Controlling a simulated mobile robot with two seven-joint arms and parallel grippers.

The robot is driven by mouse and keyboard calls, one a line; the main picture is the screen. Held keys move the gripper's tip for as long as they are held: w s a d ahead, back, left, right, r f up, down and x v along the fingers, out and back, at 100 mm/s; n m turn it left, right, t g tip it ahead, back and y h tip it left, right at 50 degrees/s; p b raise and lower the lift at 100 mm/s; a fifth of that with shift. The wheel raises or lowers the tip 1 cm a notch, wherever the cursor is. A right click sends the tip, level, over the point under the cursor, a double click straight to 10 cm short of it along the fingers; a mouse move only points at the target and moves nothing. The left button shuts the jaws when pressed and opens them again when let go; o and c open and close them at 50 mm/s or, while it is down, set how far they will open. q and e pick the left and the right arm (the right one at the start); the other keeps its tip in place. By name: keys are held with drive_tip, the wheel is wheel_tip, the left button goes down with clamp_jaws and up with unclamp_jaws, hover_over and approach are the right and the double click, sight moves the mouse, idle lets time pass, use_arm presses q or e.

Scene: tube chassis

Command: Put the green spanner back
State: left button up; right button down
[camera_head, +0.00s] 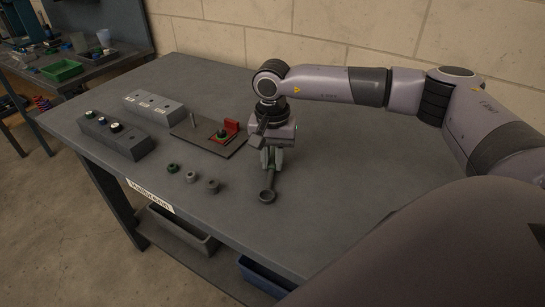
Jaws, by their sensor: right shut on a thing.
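My right gripper (272,161) is above the middle of the table, pointing down. It is shut on a dark grey tool with a ring-shaped end (267,196), which looks like a spanner. The tool's shaft runs up from the ring into the jaws, and the jaws hide its other end. I see no green on the visible part. I cannot tell whether the ring end touches the table. My left gripper is not in view.
A plate (205,145) with an upright pin, a red block (231,127) and a green-ringed part lies left of the gripper. Small rings, one green (172,168), lie near the front edge. Two grey boxes (115,137) (154,108) stand farther left. The table's right side looks clear.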

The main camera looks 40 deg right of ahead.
sight(272, 163)
drive_tip(key=shift+f, duration=0.1)
drive_tip(key=c, duration=0.9)
unclamp_jaws()
drive_tip(key=shift+c, duration=0.2)
drive_tip(key=shift+r+b, duration=0.35)
drive_tip(key=shift+r, duration=3.2)
